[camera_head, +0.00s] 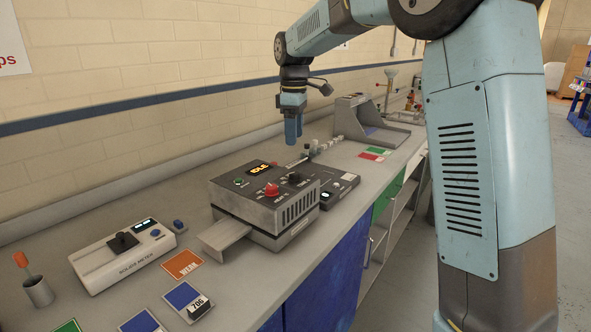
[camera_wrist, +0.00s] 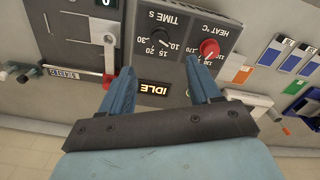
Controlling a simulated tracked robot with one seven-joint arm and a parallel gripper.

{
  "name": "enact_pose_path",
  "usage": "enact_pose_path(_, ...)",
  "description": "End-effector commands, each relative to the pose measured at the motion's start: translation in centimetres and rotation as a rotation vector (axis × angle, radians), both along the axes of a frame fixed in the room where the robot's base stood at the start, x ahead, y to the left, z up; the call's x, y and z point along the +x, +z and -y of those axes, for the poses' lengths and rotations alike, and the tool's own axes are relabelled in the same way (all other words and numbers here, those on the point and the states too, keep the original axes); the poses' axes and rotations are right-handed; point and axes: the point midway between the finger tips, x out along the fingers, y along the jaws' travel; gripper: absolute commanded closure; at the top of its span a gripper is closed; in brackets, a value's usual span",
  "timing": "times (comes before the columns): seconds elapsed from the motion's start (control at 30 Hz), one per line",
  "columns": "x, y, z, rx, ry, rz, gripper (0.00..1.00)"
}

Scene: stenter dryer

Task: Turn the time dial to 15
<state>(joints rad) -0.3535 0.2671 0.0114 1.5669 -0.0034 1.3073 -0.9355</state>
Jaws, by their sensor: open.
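The stenter dryer (camera_head: 265,205) is a grey box with a dark control panel on the bench. Its black time dial (camera_wrist: 161,43) sits under the words TIME S, with numbers around it, in the wrist view, where the panel appears upside down. The dial also shows in the head view (camera_head: 294,178). The display (camera_wrist: 154,89) reads IDLE. My gripper (camera_head: 293,141) is open and empty above the panel, fingers downward, apart from the dial.
A dark unit with a small display (camera_head: 340,190) stands right of the dryer. A white meter (camera_head: 122,256) and a cup with an orange-handled tool (camera_head: 38,291) are at left. Coloured cards lie in front. The wall runs behind the bench.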

Motion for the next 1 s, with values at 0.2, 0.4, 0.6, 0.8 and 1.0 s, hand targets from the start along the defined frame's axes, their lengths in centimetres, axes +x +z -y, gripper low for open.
enact_pose_path(0.2, -0.1, -4.0, 0.0, -0.002, 0.0, -0.005, 0.38)
enact_pose_path(0.4, -0.1, -7.4, 0.0, 0.0, -0.001, -0.002, 0.38)
enact_pose_path(0.6, -0.1, -10.0, -0.1, 0.0, 0.0, -0.002, 0.38)
enact_pose_path(0.8, -0.1, -11.0, 0.0, 0.0, 0.0, -0.001, 0.38)
enact_pose_path(1.0, -0.1, -11.2, -0.1, 0.0, 0.0, 0.0, 0.38)
